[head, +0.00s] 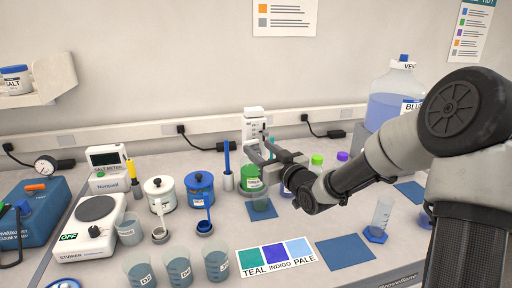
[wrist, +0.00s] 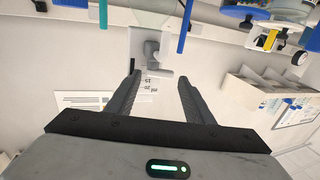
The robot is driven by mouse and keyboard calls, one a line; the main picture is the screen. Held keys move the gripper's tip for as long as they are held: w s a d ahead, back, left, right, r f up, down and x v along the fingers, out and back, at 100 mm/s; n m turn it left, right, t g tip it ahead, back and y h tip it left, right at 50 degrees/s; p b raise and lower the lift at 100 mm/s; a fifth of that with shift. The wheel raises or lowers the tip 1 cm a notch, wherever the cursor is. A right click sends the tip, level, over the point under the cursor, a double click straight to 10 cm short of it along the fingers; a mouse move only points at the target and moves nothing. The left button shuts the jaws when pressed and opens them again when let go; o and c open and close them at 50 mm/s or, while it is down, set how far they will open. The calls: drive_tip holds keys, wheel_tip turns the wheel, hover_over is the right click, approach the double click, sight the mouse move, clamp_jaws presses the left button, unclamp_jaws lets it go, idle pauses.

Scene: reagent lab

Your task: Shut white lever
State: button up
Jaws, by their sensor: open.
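My gripper (head: 258,152) is open and empty, reaching toward a white upright unit (head: 253,122) at the back of the bench against the wall. In the wrist view, its two dark fingers (wrist: 158,80) stand apart. A pale grey-white tap-like fitting with a short bar, apparently the white lever (wrist: 158,72), shows just beyond and between the fingertips. I see no contact, and its exact turn is hard to tell. In the head view my gripper hides the lower part of the unit, and I cannot make out the lever there.
A blue pot (head: 200,188), a white pot (head: 159,192) and a stirrer (head: 90,228) stand to the left. A large bottle of blue liquid (head: 388,105) is at the back right. Beakers (head: 178,268) line the front.

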sight(252, 143)
drive_tip(key=shift+x, duration=1.45)
drive_tip(key=shift+c, duration=0.5)
drive_tip(key=c, duration=0.7)
drive_tip(key=shift+a+f+m+t+h+b, duration=0.25)
drive_tip(key=shift+h+b, duration=0.35)
drive_tip(key=shift+b, duration=0.5)
drive_tip(key=m+h+b, duration=0.1)
drive_tip(key=b, duration=0.1)
drive_tip(key=shift+a+f+t+b, duration=0.1)
drive_tip(key=shift+a+t+b, duration=0.1)
drive_tip(key=shift+t+b, duration=0.15)
drive_tip(key=shift+o, duration=0.2)
drive_tip(key=m+h+b, duration=0.1)
drive_tip(key=h+b, duration=0.1)
drive_tip(key=shift+r+m+h, duration=0.3)
drive_tip(key=shift+m, duration=0.05)
drive_tip(key=o, duration=0.8)
drive_tip(key=shift+c, duration=0.2)
